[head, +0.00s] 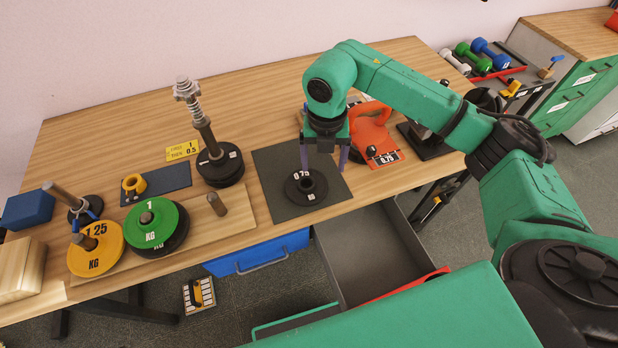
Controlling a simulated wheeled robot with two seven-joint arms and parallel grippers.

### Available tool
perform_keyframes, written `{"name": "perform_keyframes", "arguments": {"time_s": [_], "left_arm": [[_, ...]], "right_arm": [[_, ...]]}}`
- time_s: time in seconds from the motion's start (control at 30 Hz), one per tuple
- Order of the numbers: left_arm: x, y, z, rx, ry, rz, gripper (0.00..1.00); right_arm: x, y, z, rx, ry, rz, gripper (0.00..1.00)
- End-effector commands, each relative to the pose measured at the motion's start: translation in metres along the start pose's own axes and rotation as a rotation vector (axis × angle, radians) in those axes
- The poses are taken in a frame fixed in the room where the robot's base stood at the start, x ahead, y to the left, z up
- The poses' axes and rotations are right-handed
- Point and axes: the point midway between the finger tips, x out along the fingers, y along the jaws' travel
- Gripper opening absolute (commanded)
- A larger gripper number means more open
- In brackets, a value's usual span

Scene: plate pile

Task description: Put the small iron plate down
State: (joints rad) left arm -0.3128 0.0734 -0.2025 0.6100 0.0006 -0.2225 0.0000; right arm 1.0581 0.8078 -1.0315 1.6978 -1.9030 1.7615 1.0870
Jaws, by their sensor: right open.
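The small iron plate (293,191), a black disc marked 0.75 with a raised centre hub, lies flat on the dark grey mat (272,158) on the wooden table. My right gripper (323,169) points down over the mat with its two purple-grey fingers spread apart. It holds nothing. Its left finger ends at the plate's far edge in the picture, and its right finger is to the right of the plate. I cannot tell whether a finger touches the plate. My left gripper is out of view.
A green plate (168,220) and a yellow plate (108,258) sit on pegs of a wooden board (238,205) at left. A black weight with an upright bar (208,143) stands behind. An open drawer (375,250) juts out in front.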

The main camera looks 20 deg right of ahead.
Motion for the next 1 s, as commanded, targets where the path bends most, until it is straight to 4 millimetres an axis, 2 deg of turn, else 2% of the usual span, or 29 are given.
{"name": "perform_keyframes", "arguments": {"time_s": [0.03,0.1,0.2,0.37,0.4,0.5,0.7,0.77,0.9,0.93,1.0], "left_arm": [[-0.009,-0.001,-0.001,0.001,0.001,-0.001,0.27],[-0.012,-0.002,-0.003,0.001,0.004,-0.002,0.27],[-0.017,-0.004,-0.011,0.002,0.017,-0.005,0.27],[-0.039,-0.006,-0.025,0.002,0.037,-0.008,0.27],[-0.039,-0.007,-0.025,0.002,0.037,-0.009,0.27],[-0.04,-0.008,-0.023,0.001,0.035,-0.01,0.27],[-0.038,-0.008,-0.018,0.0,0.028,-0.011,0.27],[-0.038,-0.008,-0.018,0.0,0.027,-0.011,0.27],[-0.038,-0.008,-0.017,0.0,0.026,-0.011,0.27],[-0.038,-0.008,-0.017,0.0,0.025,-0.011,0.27],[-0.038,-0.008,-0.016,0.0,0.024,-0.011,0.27]], "right_arm": [[0.008,-0.001,-0.001,0.0,0.004,-0.002,0.85],[0.021,0.0,-0.001,0.0,0.003,0.001,0.85],[0.033,0.001,-0.001,-0.001,0.002,0.003,0.85],[0.059,0.002,-0.006,-0.003,0.005,0.001,0.85],[0.069,0.002,-0.005,-0.001,0.005,0.002,0.85],[0.083,0.003,-0.005,-0.003,0.002,0.004,0.85],[0.086,0.003,-0.004,-0.004,0.0,0.005,0.85],[0.086,0.003,-0.004,-0.004,0.0,0.005,0.62],[0.086,0.003,-0.004,-0.003,0.0,0.005,0.09],[0.085,0.003,-0.004,-0.003,0.0,0.005,0.0],[0.085,0.003,-0.004,-0.003,0.0,0.006,0.0]]}}
